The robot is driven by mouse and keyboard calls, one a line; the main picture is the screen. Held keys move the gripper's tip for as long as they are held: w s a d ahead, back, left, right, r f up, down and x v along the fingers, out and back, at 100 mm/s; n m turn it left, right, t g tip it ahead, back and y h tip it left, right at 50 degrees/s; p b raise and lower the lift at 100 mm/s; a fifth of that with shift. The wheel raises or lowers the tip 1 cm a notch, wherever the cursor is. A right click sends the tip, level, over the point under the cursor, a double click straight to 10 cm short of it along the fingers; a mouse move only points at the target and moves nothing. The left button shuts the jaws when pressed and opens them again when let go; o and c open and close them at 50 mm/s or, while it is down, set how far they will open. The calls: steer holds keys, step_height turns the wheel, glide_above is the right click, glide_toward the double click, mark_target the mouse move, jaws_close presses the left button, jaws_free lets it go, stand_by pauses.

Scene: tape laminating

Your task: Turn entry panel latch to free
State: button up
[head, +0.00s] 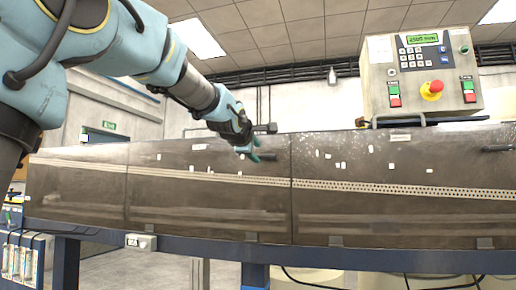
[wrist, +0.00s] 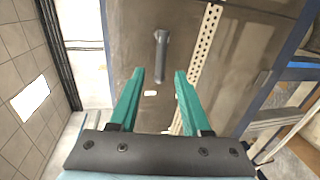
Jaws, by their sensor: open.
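A dark grey latch handle (wrist: 161,55) sits on the brown panel (wrist: 128,25) in the wrist view, its long arm running down the picture. In the head view the panel (head: 205,215) is one of a row of dark see-through panels, and the latch handle (head: 267,157) shows just right of my fingers. My gripper (wrist: 159,73) has two green fingers, open and empty. In the wrist view the handle's lower end appears between the fingertips, with space on both sides. I cannot tell how far the tips are from the panel. My gripper (head: 253,154) also shows in the head view.
A control box (head: 420,75) with a keypad and a red emergency button (head: 432,90) stands above the panels at right. Another dark handle (head: 496,149) is on the right panel. A perforated strip (head: 400,189) runs across the panels. Blue frame beams (head: 300,257) lie below.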

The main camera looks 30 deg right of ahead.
mark_target(260, 156)
steer(key=shift+p+x, duration=0.95)
steer(key=shift+x, duration=1.3)
steer(key=shift+f, duration=0.1)
jaws_close()
